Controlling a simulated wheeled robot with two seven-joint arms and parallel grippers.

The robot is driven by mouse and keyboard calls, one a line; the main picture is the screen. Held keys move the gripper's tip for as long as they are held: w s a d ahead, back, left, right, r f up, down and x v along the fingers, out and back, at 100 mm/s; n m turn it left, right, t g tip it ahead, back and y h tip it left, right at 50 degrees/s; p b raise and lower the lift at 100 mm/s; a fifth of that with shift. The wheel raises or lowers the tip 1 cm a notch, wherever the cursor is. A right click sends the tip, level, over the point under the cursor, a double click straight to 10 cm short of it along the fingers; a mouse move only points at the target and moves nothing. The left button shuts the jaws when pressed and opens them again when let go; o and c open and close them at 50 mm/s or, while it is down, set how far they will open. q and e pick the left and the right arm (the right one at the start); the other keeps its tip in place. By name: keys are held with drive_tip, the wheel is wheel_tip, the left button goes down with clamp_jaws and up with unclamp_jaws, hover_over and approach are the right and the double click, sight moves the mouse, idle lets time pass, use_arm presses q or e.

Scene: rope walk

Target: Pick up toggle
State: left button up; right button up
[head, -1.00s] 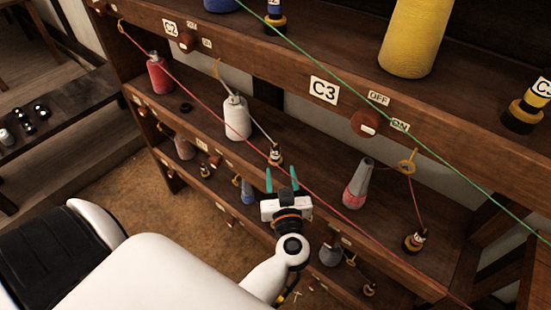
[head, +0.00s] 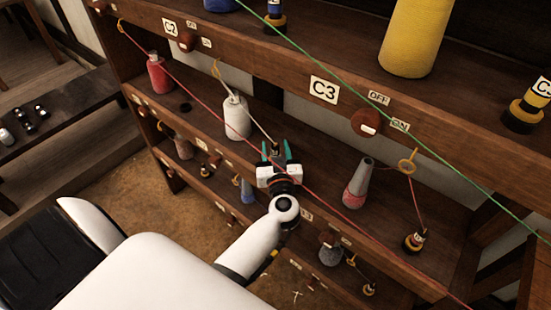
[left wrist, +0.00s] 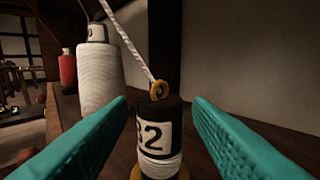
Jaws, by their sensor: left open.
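The toggle is a dark, stubby piece with a white label ending in "2" and a yellow eye on top, and it shows in the left wrist view (left wrist: 157,112). It stands upright on the shelf, with a white cord rising from its eye. My left gripper (head: 276,151) is open, its teal fingers on either side of the toggle. In the left wrist view, gaps show between the toggle and both fingers (left wrist: 160,112). In the head view the gripper hides most of the toggle. My right gripper is not in view.
A white spool (head: 237,118) stands left of the gripper, with the cord running from it. A red spool (head: 161,76) is farther left and a grey-and-red one (head: 358,183) to the right. A red line crosses in front of the shelf. The upper shelf edge carries label C3 (head: 324,90).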

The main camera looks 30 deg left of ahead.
use_arm(q)
clamp_jaws()
